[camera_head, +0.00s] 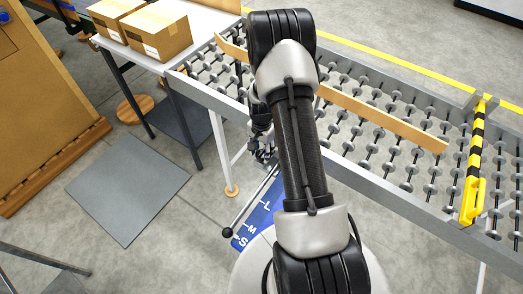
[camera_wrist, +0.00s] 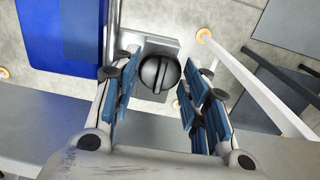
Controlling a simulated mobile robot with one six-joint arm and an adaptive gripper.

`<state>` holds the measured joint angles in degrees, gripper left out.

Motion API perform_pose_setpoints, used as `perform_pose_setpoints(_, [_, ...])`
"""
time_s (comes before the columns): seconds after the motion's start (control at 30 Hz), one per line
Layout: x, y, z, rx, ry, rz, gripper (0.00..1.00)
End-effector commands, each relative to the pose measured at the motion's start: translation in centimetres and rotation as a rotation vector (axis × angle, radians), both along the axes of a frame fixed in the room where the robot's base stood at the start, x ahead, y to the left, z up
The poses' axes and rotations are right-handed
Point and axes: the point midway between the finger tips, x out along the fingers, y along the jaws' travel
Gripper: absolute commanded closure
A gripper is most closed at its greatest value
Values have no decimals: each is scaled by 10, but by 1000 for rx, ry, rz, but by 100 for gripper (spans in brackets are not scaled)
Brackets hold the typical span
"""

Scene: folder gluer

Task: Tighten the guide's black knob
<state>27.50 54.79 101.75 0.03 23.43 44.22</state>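The black knob (camera_wrist: 160,73) shows in the wrist view as a round cap with a raised bar across it, in front of a grey metal bracket (camera_wrist: 148,42). My gripper (camera_wrist: 157,80) is open, with one blue-padded finger on each side of the knob. Gaps show between the pads and the knob; I cannot tell how deep the knob sits between them. In the head view my gripper (camera_head: 263,148) is partly hidden behind my arm at the conveyor's near side, and the knob is hidden there. A long tan guide rail (camera_head: 380,118) lies across the conveyor rollers.
A blue plate marked S, M, L (camera_head: 262,215) lies below the conveyor, with a black ball-ended lever (camera_head: 227,232) beside it. The roller conveyor (camera_head: 390,196) has a yellow-black bar (camera_head: 473,165). Cartons (camera_head: 157,30) stand on the table at upper left. A grey mat (camera_head: 128,195) lies on open floor.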

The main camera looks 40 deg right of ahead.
Motion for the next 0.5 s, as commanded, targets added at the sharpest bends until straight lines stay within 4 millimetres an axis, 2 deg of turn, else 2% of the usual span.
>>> perform_pose_setpoints(0.2, [0,0,0,0,0,1,41])
perform_pose_setpoints(0.5, [0,0,0,0,0,2,41])
